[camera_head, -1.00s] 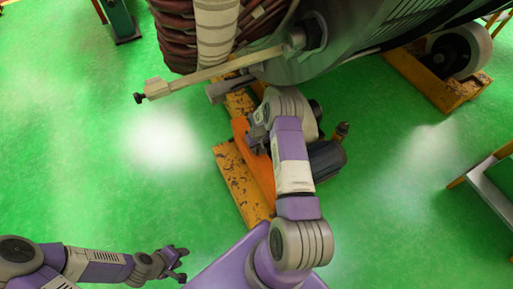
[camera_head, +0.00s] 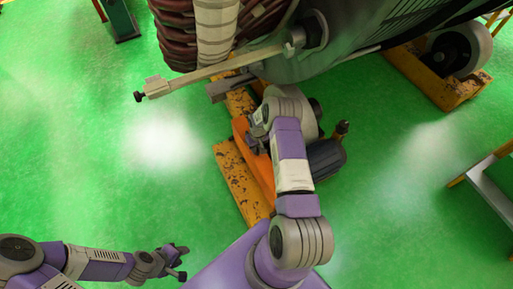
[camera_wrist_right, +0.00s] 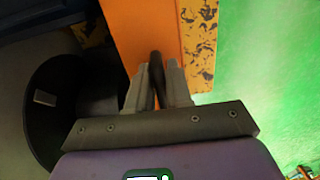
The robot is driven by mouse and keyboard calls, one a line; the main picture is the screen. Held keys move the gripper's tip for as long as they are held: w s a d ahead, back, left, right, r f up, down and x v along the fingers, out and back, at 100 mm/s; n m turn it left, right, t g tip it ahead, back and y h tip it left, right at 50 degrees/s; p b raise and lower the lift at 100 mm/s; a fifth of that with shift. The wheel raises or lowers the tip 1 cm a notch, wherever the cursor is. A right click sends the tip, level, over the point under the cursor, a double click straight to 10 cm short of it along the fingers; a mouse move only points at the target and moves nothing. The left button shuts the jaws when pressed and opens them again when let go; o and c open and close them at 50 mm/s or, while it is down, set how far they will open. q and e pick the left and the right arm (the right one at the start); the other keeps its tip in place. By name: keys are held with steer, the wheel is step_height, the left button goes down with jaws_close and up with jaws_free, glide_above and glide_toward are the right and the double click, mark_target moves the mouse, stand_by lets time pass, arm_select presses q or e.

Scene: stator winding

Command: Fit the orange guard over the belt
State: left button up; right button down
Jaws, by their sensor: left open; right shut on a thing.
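The orange guard (camera_head: 264,172) is a long flat piece at the centre of the head view, beside the yellow, worn frame. It also shows in the right wrist view (camera_wrist_right: 130,35). My right gripper (camera_wrist_right: 160,80) is shut on a dark rod-like handle that lies in front of the guard's orange face. My left gripper (camera_head: 181,262) is open and empty above the green floor at the lower left.
A large machine with dark red coils (camera_head: 176,35) fills the top. A pale bar (camera_head: 205,73) sticks out from it to the left. A dark motor (camera_head: 326,157) sits right of my right arm. A yellow wheel stand (camera_head: 440,90) is upper right.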

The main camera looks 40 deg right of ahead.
steer(key=shift+f, duration=0.25)
steer(key=c, duration=1)
jaws_free()
steer(key=shift+o, duration=0.2)
step_height(320, 180, up, 8)
steer(key=p, duration=0.3)
steer(key=shift+d+f, duration=0.15)
steer(key=shift+f, duration=0.1)
